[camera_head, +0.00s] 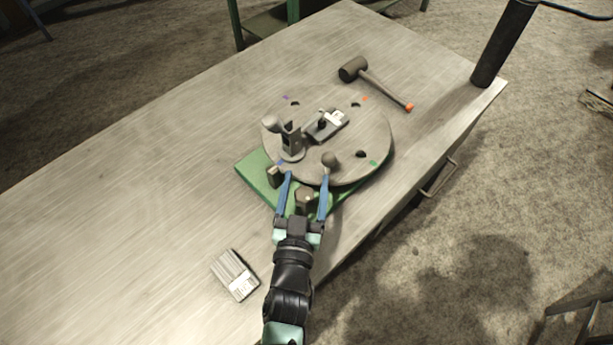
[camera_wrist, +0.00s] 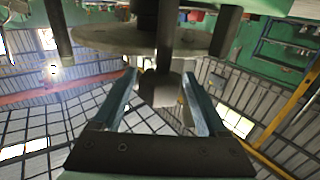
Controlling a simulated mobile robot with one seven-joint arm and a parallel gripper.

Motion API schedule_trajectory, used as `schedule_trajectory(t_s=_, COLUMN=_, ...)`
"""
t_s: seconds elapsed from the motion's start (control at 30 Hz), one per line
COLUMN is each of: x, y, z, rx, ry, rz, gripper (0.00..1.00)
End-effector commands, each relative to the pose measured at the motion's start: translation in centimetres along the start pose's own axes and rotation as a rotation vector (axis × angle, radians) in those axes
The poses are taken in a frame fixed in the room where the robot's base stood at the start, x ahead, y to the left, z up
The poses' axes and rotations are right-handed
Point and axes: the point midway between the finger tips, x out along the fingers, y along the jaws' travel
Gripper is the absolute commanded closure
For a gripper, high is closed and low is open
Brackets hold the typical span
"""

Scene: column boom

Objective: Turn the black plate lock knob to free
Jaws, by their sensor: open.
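A round grey plate (camera_head: 345,125) lies on a green base (camera_head: 253,165) on the workbench. A dark, brownish lock knob (camera_head: 305,195) sits at the base's near edge. My gripper (camera_head: 307,174) is open, its two blue fingers on either side of this knob. In the wrist view, the knob (camera_wrist: 160,90) shows between the open fingers (camera_wrist: 160,75), with gaps on both sides. The knob's turn position cannot be told. The plate's underside rim (camera_wrist: 100,38) shows above it.
On the plate are a ball-topped handle (camera_head: 329,160), an upright clamp (camera_head: 290,140) and a dark block (camera_head: 322,127). A mallet (camera_head: 354,70) lies behind the plate. A dark column (camera_head: 500,45) stands back right. The bench's left is clear.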

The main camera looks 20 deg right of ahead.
Motion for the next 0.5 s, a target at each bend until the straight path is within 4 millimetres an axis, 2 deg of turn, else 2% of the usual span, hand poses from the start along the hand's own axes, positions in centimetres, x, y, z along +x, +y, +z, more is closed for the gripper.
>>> schedule_trajectory(t_s=0.2, x=1.11, y=0.07, z=0.04, rx=-0.002, ry=-0.001, rz=0.0, gripper=0.24)
schedule_trajectory(t_s=0.5, x=1.23, y=0.06, z=0.07, rx=-0.002, ry=-0.001, rz=-0.001, gripper=0.24)
